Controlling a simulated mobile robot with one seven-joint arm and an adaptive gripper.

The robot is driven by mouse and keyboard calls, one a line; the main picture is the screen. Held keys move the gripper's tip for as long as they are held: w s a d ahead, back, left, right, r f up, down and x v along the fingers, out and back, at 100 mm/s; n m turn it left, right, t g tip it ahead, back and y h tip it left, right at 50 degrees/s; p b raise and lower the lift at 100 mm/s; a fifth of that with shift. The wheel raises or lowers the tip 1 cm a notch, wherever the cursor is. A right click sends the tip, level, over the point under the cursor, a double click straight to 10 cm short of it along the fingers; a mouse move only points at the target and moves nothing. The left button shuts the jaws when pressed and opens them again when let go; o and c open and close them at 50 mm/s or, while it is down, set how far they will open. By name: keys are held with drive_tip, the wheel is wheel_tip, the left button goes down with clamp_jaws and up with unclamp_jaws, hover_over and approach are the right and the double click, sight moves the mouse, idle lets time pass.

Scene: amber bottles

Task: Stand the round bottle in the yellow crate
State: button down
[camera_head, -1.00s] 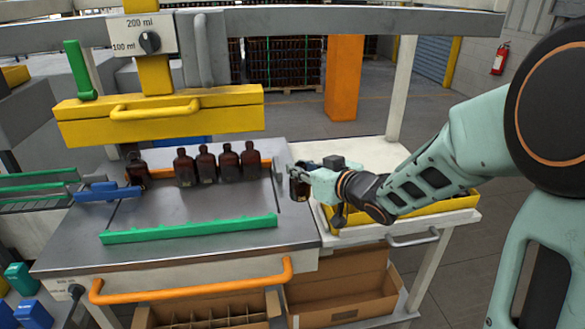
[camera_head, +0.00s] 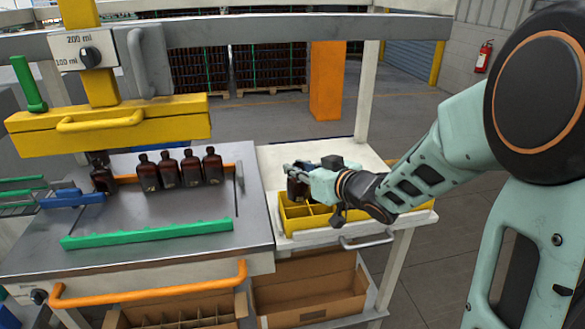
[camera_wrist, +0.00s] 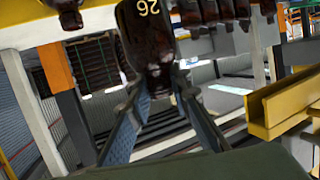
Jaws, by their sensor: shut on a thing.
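My gripper (camera_head: 298,172) is shut on a dark amber bottle (camera_head: 295,190), held over the left end of the yellow crate. The crate (camera_head: 291,226) stands on the white side table and has dividers forming compartments. My gripper and forearm hide much of its right part. The gap between bottle base and crate cannot be told. In the wrist view, the held bottle (camera_wrist: 148,42) bears the number 26 and appears upside down between the two fingers (camera_wrist: 160,92).
Several amber bottles (camera_head: 180,171) stand on the grey bench behind a green toothed rail (camera_head: 148,233). A yellow press beam (camera_head: 110,125) hangs above the bench. A white post (camera_head: 368,95) rises behind the table. Open cardboard boxes (camera_head: 310,290) sit below.

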sight(305, 198)
drive_tip(key=shift+d, duration=0.25)
drive_tip(key=shift+f, duration=0.1)
wheel_tip(305, 198, down, 8)
drive_tip(key=b, duration=0.7)
idle(0.7)
drive_tip(key=shift+f+b, duration=1.3)
drive_tip(key=shift+f, duration=0.15)
drive_tip(key=c, duration=1.7)
unclamp_jaws()
drive_tip(key=shift+r, duration=0.1)
drive_tip(key=v, duration=1.2)
drive_tip(key=shift+r, duration=0.1)
